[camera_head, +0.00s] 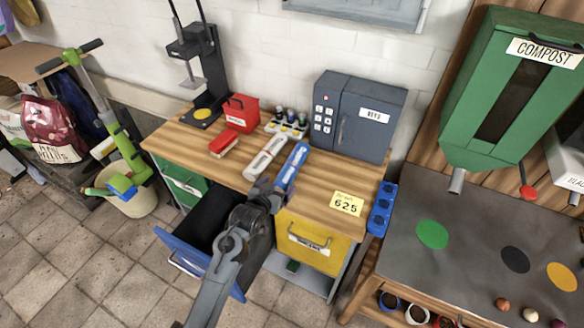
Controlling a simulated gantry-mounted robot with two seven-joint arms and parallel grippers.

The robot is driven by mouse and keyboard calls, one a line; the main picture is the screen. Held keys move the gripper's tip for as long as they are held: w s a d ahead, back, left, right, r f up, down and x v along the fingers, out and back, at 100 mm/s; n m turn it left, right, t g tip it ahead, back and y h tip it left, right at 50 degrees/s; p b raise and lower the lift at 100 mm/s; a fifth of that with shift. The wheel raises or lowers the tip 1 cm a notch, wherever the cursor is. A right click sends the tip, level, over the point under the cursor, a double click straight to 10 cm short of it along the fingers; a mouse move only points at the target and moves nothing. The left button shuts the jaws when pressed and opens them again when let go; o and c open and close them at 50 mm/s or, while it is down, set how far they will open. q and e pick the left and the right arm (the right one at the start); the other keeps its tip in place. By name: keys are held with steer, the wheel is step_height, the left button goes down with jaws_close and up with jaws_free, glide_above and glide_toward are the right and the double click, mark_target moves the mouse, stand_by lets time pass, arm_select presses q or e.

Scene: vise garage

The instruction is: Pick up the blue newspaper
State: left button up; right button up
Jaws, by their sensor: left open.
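The blue newspaper (291,166) is a rolled blue and white cylinder lying on the wooden workbench top (312,194), its near end towards the front edge. A similar whitish roll (265,157) lies just to its left. My left gripper (268,188) is open at the near end of the blue newspaper, over the bench's front edge. My arm reaches up from the bottom of the picture. I cannot tell whether the fingers touch the newspaper or are around it. My right gripper is not in view.
A blue drawer (200,258) stands open below my left arm, beside a closed yellow drawer (310,242). A grey key cabinet (357,115), a red box (241,112), a red stapler-like object (223,144) and small bottles (289,122) stand on the bench. A yellow 625 card (347,203) lies right.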

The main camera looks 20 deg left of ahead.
mark_target(284, 179)
arm_select(q)
steer(key=shift+x, duration=2.95)
steer(key=shift+a, duration=0.1)
steer(key=c, duration=1.2)
